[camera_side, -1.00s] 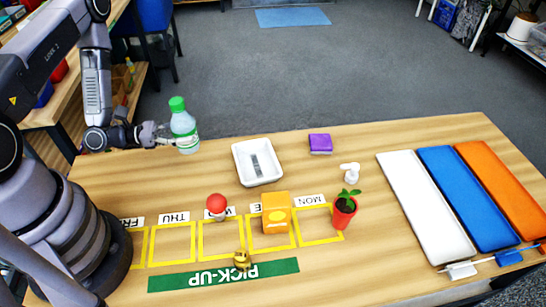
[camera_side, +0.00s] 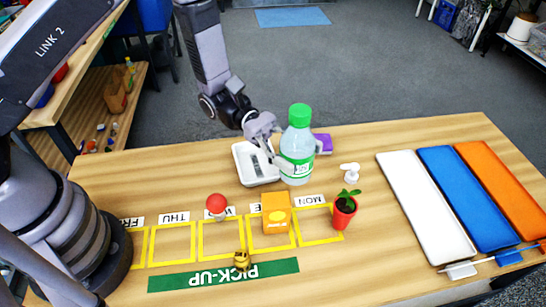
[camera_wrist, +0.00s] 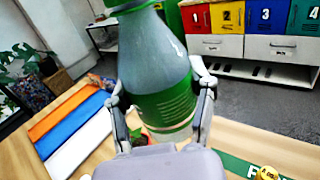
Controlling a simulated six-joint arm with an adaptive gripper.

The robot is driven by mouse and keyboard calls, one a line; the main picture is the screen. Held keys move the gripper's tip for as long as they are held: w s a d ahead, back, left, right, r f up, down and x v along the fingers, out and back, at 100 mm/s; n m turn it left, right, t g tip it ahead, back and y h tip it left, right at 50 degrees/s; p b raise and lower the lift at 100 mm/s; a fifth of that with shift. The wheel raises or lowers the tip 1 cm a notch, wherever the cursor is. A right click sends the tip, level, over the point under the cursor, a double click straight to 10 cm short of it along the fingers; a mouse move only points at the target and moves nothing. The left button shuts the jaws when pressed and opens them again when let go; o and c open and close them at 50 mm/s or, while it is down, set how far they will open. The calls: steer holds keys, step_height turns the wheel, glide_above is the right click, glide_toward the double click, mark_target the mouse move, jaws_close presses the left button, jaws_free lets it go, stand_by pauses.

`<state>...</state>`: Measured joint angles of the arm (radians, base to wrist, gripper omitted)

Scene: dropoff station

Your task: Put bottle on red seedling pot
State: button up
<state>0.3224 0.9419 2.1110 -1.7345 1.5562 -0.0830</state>
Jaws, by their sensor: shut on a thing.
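The bottle (camera_side: 298,150) is clear with a green cap and a green and white label. My gripper (camera_side: 284,150) is shut on it and holds it upright, in front of the purple block in the side view. In the wrist view the bottle (camera_wrist: 160,75) fills the middle between both fingers. The red seedling pot (camera_side: 344,213) stands on the table to the right and nearer the camera, with a green seedling in it. In the wrist view the pot is mostly hidden behind the bottle and gripper.
A white tray (camera_side: 244,172) lies left of the bottle, and a purple block (camera_side: 324,143) behind it. A white pump top (camera_side: 350,172) stands behind the pot. An orange box (camera_side: 276,213), a red ball-topped item (camera_side: 216,205) and a yellow-black figure (camera_side: 241,260) stand left of the pot.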

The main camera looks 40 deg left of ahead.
steer(key=w+d+f, duration=0.3)
steer(key=w+f, duration=0.1)
steer(key=w+d+f, duration=0.3)
steer(key=d+f, duration=0.1)
steer(key=shift+w+d, duration=0.2)
steer(key=shift+w, duration=0.15)
steer(key=shift+w+d+f, duration=0.1)
steer(key=shift+w+f, duration=0.05)
steer(key=shift+f, duration=0.15)
steer(key=shift+d+f, duration=0.1)
steer(key=shift+f, duration=1.55)
steer(key=o, duration=0.8)
steer(key=shift+f, duration=0.1)
steer(key=shift+o, duration=0.2)
